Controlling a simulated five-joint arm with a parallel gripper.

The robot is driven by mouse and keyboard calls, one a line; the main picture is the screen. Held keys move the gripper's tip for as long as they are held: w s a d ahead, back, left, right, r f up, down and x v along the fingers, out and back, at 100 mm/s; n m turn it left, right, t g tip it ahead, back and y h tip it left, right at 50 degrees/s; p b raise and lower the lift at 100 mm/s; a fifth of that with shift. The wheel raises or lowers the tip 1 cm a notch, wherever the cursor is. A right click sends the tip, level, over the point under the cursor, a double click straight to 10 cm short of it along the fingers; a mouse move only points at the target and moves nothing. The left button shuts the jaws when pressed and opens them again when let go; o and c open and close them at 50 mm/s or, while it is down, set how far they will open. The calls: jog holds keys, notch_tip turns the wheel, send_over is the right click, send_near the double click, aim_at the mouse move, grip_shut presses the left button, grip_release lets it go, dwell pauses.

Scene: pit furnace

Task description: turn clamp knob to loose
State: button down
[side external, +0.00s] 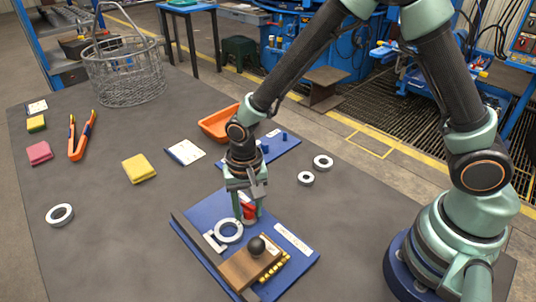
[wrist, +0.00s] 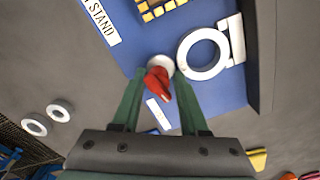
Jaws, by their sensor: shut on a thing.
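The red clamp knob (side external: 249,210) stands on a blue board (side external: 207,212) in the side external view. In the wrist view the red knob (wrist: 158,84) sits over a white round base (wrist: 161,64). My gripper (side external: 247,213) comes down from above onto the knob, with one green finger on each side of it. The knob's pointed end is toward the lower part of the wrist view. A white ring (side external: 229,231) lies on the board beside it.
A wooden block (side external: 240,271) with a black ball (side external: 257,246) and yellow pieces lies near the knob. A dark rail (side external: 200,252) edges the board. Behind are another blue board (side external: 281,151) and an orange tray (side external: 217,124). Loose rings (side external: 306,178) lie to the right.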

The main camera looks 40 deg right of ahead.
jog(key=shift+s+d+f, duration=0.1)
jog(key=shift+s+d, duration=0.1)
jog(key=shift+d, duration=0.05)
jog(key=c, duration=0.6)
grip_release()
jog(key=shift+w+a, duration=0.1)
jog(key=shift+a, duration=0.1)
